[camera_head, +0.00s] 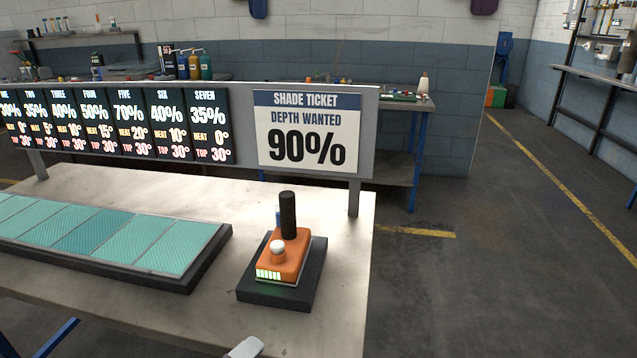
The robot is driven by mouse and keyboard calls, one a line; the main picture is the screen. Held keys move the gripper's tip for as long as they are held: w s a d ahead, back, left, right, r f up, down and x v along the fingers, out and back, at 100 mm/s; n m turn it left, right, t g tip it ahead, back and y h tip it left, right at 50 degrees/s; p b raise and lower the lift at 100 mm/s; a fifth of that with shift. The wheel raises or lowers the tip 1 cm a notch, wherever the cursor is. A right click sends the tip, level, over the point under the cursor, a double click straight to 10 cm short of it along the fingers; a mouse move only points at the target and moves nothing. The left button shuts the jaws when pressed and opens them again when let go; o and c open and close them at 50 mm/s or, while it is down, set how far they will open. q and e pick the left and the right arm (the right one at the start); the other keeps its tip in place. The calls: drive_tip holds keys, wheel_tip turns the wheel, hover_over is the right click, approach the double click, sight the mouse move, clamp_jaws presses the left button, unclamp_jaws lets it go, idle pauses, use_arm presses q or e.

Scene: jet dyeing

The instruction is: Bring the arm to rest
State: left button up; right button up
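On the pale worktop (150,320) an orange handheld device (283,262) with a white knob, a black upright handle and lit green bars rests on a dark base (309,283). Left of it lies a dark tray (190,277) with a row of teal fabric swatches. Nothing is seen touching the device.
A grey board (245,120) along the worktop's back carries several black number panels and a shade ticket (307,132) reading 90%. A back bench (410,103) holds bottles. Grey floor (480,290) to the right is open, with yellow lines.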

use_arm(q)
drive_tip(key=s+a+f+n, duration=0.4)
drive_tip(key=f+n, duration=0.4)
drive_tip(key=n, duration=0.3)
drive_tip(key=s+a+f+n+g+y+p, duration=0.1)
drive_tip(key=s+a+f+n, duration=0.3)
drive_tip(key=f+n, duration=0.4)
drive_tip(key=s+n, duration=0.1)
drive_tip(key=n, duration=0.2)
drive_tip(key=shift+s+f+n, duration=0.3)
drive_tip(key=shift+s+n, duration=0.05)
drive_tip(key=shift+n, duration=0.05)
